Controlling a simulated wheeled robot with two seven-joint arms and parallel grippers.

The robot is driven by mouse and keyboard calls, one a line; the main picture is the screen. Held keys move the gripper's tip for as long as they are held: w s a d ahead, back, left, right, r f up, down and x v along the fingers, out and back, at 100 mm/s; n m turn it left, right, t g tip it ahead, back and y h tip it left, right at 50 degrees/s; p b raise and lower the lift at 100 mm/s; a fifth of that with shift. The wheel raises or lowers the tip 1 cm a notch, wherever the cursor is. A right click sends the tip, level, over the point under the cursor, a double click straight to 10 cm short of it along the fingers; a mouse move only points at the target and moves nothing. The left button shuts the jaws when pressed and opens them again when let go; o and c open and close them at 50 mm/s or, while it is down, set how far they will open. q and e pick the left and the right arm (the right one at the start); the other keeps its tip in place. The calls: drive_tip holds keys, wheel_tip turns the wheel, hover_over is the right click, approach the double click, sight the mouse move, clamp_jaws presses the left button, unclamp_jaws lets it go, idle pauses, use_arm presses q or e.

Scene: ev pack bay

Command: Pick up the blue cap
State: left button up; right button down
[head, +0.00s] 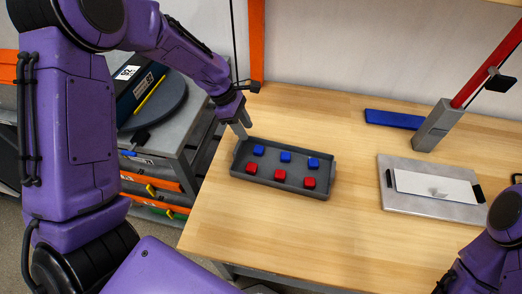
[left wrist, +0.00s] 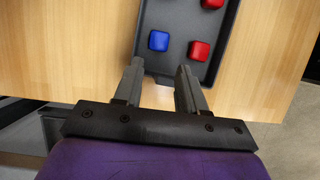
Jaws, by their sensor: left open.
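Several small caps sit in a dark grey tray (head: 240,160) on the wooden table. Three are blue, in the back row: a left one (head: 259,150), a middle one (head: 286,156) and a right one (head: 313,163). Three red caps (head: 279,175) form the front row. My left gripper (head: 243,131) is above the tray's back left end, empty. In the left wrist view its two fingers (left wrist: 157,84) are apart, with one blue cap (left wrist: 159,41) just beyond them and red caps (left wrist: 199,50) to the right. My right arm shows at the lower right; its fingers are not visible.
A grey plate (head: 400,202) with a white panel (head: 437,186) lies at the table's right. A blue bar (head: 394,119) and a grey block with a red post (head: 437,125) are behind it. A shelf cart stands left of the table. The table's middle front is clear.

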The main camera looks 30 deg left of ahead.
sight(257, 148)
use_arm(q)
drive_tip(key=p+x, duration=0.1)
drive_tip(key=x, duration=0.8)
drive_tip(key=shift+w+a, duration=0.1)
drive_tip(key=shift+w, duration=0.05)
drive_tip(key=c, duration=0.7)
